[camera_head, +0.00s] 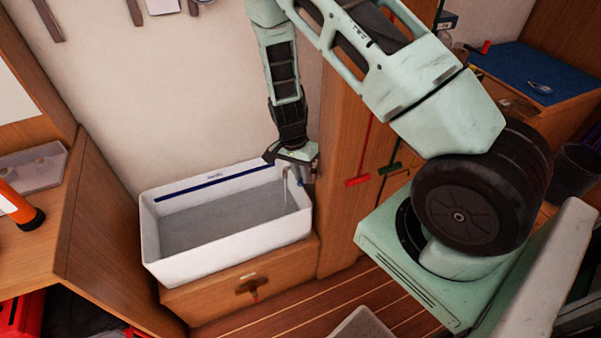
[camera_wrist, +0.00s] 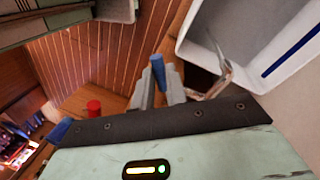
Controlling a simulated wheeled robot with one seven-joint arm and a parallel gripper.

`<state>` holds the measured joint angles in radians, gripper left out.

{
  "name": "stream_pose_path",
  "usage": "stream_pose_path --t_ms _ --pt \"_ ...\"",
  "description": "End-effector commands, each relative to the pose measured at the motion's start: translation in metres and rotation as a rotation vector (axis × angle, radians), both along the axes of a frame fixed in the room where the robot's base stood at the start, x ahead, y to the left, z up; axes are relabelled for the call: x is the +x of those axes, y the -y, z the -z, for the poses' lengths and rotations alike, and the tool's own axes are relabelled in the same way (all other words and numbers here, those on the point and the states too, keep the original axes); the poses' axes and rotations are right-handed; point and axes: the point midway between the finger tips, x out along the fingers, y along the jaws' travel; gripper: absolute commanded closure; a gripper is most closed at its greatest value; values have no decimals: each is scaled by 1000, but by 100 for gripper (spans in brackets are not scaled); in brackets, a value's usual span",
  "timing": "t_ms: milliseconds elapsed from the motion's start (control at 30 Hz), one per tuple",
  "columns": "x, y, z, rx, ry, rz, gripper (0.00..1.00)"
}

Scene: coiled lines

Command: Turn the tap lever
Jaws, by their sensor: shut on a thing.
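The tap (camera_wrist: 222,76), a metal spout, stands at the basin's edge in the wrist view; in the head view it shows at the right end of the basin (camera_head: 285,184), partly hidden by my gripper (camera_head: 302,172). A blue lever (camera_wrist: 157,68) sticks out between the grey fingers of my gripper (camera_wrist: 161,88) in the wrist view. The fingers are shut on this lever, beside the spout. The lever's lower part is hidden by the fingers. The white basin (camera_head: 225,252) has a blue stripe along its back wall.
The basin sits on a wooden cabinet (camera_head: 205,303) with a dark cross-shaped handle (camera_head: 252,287). A wooden panel with a red-ended tool (camera_head: 357,181) stands right of the basin. A wooden counter with an orange torch (camera_head: 18,205) is at the left. Plank floor lies in front.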

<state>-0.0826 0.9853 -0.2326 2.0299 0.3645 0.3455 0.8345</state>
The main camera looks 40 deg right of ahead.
Motion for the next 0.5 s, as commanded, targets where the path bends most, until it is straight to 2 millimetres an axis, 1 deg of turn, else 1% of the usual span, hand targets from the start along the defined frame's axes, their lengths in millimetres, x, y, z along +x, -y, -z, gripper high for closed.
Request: stream_pose_path --t_ms 200,233,267,300,500 --pt "1 0 -1 0 2 1 100" --pt "1 0 -1 0 2 1 83" --pt "1 0 -1 0 2 1 75" --pt "1 0 -1 0 2 1 64" --pt "1 0 -1 -1 1 1 64"
